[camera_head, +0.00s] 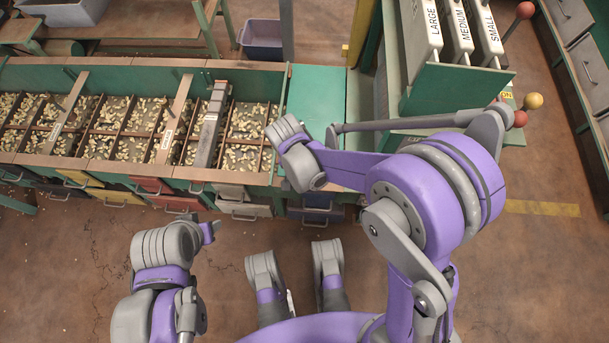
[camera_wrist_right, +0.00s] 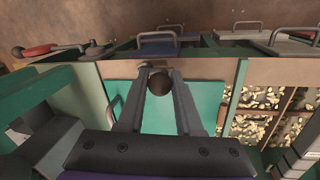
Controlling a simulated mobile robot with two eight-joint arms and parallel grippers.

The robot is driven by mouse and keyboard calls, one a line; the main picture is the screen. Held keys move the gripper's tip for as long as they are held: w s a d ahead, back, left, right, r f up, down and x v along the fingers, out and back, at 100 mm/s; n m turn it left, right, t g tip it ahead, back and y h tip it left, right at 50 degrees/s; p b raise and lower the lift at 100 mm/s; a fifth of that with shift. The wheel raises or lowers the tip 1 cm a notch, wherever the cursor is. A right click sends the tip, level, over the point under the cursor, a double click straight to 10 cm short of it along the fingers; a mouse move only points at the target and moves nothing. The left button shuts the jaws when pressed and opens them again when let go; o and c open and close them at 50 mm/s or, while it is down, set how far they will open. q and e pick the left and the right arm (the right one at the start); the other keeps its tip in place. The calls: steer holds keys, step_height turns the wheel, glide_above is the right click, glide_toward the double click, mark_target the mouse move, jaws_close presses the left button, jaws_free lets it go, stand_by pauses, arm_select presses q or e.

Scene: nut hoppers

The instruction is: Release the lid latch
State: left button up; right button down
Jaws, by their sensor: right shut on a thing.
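In the right wrist view, my right gripper (camera_wrist_right: 159,74) is shut on a dark round knob (camera_wrist_right: 159,86), which sits between its two fingers. The knob is at the front edge of a flat green lid (camera_wrist_right: 110,98), which looks closed. The lid also shows in the head view (camera_head: 315,95), right of the nut trays. There my right wrist hides the knob and the fingertips.
Open trays of nuts (camera_head: 110,120) with labelled dividers stand left of the lid. Coloured drawers (camera_head: 245,210) with handles run below their front. A rack with LARGE, MEDIUM and SMALL plates (camera_head: 455,35) and ball-tipped levers (camera_head: 531,101) stands at right. The floor in front is clear.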

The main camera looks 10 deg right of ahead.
steer(key=c, duration=0.6)
jaws_free()
arm_select(q)
steer(key=r+p, duration=0.3)
steer(key=r, duration=0.1)
steer(key=shift+s, duration=0.25)
arm_select(e)
steer(key=r, duration=0.3)
steer(key=a+r, duration=0.1)
steer(key=r, duration=0.3)
steer(key=w+a+r, duration=0.1)
steer(key=r, duration=0.2)
steer(key=shift+r, duration=0.3)
steer(key=shift+s, duration=0.1)
